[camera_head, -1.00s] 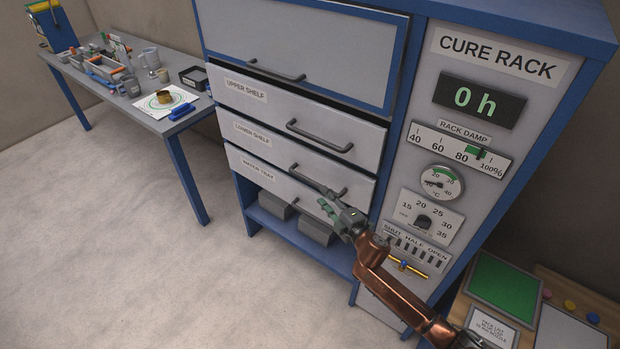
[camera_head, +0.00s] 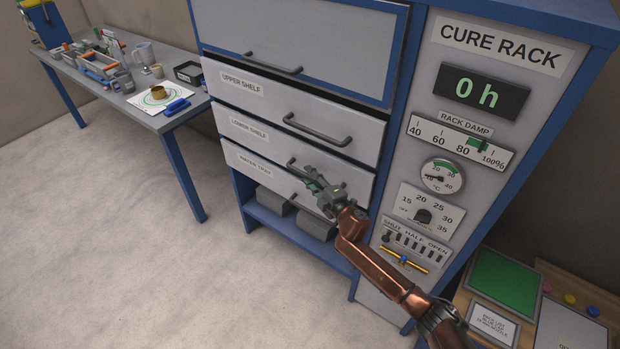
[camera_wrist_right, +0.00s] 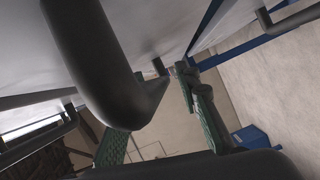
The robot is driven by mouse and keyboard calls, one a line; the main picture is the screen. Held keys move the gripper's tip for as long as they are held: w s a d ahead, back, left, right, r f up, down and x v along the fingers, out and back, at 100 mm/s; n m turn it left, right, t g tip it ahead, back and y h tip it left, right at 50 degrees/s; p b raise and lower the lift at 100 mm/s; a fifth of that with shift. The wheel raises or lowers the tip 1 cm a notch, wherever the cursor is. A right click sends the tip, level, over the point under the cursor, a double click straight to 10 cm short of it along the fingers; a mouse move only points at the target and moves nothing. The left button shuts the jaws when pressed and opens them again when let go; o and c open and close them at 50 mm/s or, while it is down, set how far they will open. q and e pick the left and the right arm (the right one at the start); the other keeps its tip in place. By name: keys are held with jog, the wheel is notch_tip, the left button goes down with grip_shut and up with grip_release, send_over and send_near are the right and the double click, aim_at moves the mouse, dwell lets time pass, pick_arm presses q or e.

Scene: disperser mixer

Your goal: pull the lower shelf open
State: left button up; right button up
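The lower shelf (camera_head: 233,119) is a grey drawer front with a printed label, and it looks closed. Its dark bar handle (camera_head: 293,164) is partly hidden behind my right gripper (camera_head: 311,178), which reaches in from the lower right. In the right wrist view, a large dark curved handle bar (camera_wrist_right: 105,65) fills the foreground. Its end lies between the two green fingers, which stand apart; I cannot tell whether they touch it. My left gripper is not in view.
The upper shelf (camera_head: 210,75) with its handle is just above, and the water tray (camera_head: 231,153) just below. Grey blocks (camera_head: 315,226) sit in the open bottom. A table (camera_head: 150,118) with tools stands at the left. The floor in front is clear.

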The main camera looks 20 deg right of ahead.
grip_shut()
dwell(0.6)
